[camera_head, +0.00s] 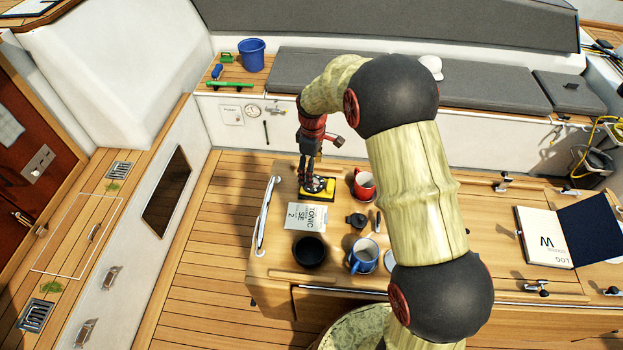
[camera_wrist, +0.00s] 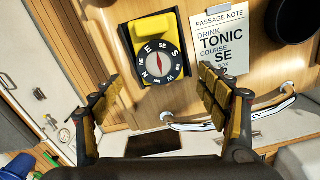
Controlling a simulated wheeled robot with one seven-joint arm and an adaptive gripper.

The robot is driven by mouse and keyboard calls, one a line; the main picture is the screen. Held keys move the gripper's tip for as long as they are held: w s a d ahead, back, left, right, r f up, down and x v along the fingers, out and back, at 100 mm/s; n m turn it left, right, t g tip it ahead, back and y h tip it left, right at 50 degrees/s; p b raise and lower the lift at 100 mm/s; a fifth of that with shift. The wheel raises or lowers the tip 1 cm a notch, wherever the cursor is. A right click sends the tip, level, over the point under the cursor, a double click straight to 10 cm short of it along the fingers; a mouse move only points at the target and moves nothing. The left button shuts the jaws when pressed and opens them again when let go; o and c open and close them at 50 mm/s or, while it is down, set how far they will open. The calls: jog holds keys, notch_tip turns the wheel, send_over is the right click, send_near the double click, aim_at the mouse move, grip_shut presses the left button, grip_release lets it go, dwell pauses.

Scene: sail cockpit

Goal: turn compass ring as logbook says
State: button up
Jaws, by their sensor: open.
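The compass (camera_wrist: 158,62) lies on the table, with a yellow base plate and a black ring carrying white direction letters. Its dial is pale with a red needle. In the wrist view, E and S are near the ring's top and W is at its lower right. In the head view the compass (camera_head: 318,185) is partly hidden by my gripper (camera_head: 309,175). My gripper (camera_wrist: 161,84) is open and empty, its fingers apart on either side of the dial's lower edge in the wrist view. The open logbook (camera_head: 545,239) lies at the table's right, its page showing "LOG" and a large "W".
A passage note (camera_head: 306,217) lies beside the compass; in the wrist view it reads "TONIC" and "COURSE SE". A red mug (camera_head: 364,186), black bowl (camera_head: 309,251), blue mug (camera_head: 362,257) and small dark object (camera_head: 356,220) stand nearby. A metal rail (camera_head: 267,212) borders the table's left edge.

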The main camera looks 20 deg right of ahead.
jog(key=shift+f, duration=2.65)
jog(key=c, duration=0.3)
jog(key=c, duration=0.8)
jog(key=shift+c, duration=0.3)
jog(key=shift+m, duration=0.3)
jog(key=m, duration=0.4)
jog(key=shift+d+m, duration=0.1)
jog(key=shift+m, duration=0.2)
jog(key=o, duration=1.2)
jog(key=shift+c, duration=0.2)
